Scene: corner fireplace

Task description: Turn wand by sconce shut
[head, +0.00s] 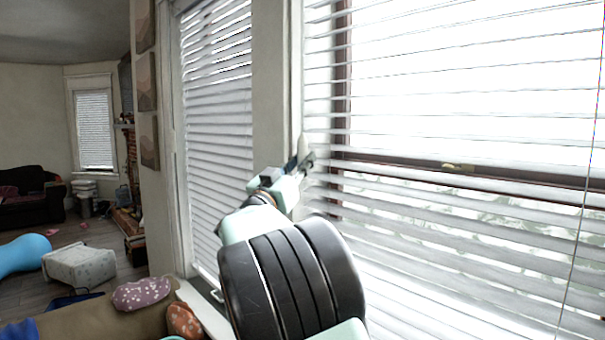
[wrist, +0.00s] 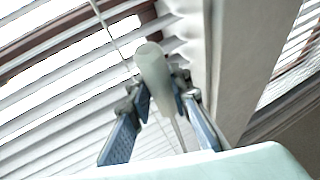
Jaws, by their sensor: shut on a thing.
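The wand (wrist: 153,68) is a pale, rounded rod between my two fingers in the wrist view. Its thick end points toward the camera, and a thinner part runs down behind it. In the head view a pale tip of the wand (head: 302,145) shows at the fingers. My gripper (head: 300,163) is at the left edge of the right window's blind (head: 450,215), beside the post. My gripper (wrist: 158,88) is shut on the wand in the wrist view. The blind's slats stand apart, with bright daylight between them. I cannot make out a sconce.
A second blind (head: 215,130) hangs left of the post (head: 272,90), close to my arm. A thin cord (head: 580,230) hangs at the right. A sofa with cushions (head: 142,292) is below left. A white bin-like object (head: 78,266) lies on the floor farther left.

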